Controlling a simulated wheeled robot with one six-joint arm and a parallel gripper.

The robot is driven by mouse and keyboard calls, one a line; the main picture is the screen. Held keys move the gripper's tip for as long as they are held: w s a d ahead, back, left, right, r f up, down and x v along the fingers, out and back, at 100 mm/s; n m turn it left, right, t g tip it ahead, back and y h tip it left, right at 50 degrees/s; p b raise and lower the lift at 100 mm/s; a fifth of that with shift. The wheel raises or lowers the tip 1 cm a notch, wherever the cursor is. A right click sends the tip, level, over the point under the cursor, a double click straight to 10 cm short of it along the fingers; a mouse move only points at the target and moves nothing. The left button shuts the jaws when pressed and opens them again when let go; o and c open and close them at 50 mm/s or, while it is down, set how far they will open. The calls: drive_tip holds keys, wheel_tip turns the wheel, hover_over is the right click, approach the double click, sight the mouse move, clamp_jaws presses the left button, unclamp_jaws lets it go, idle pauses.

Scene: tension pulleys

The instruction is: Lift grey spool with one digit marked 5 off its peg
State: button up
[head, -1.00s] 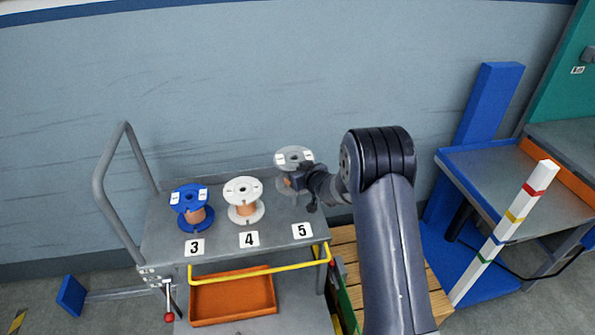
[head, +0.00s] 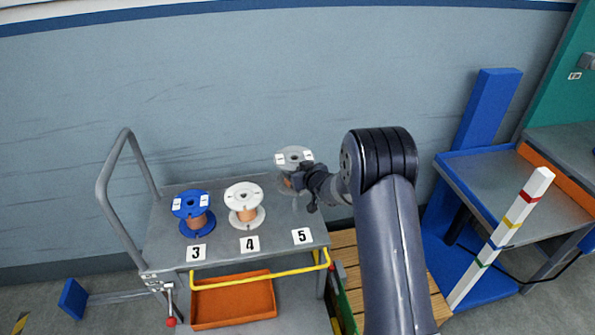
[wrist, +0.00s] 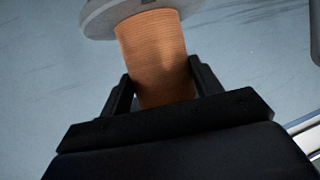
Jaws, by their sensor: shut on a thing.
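The grey spool (head: 289,158) with copper-coloured winding is at the back right of the cart top, behind the label 5 (head: 302,236). My gripper (head: 297,180) reaches it from the right and is shut on its winding, below the upper flange. In the wrist view the two fingers (wrist: 163,84) clasp both sides of the winding of the spool (wrist: 153,45), and its grey flange shows at the top. The spool looks upright. Its lower end and the peg are largely hidden by my gripper, so I cannot tell how much peg is inside it.
A white spool (head: 243,190) stands left of the grey one, and a blue spool (head: 191,204) farther left. The grey cart (head: 215,255) has a handle at left and an orange tray (head: 235,302) below. A blue-framed table (head: 490,170) and striped post (head: 505,232) are at right.

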sight(293, 155)
drive_tip(key=shift+r, duration=0.4)
drive_tip(key=shift+r+p, duration=1.7)
drive_tip(key=shift+r, duration=0.3)
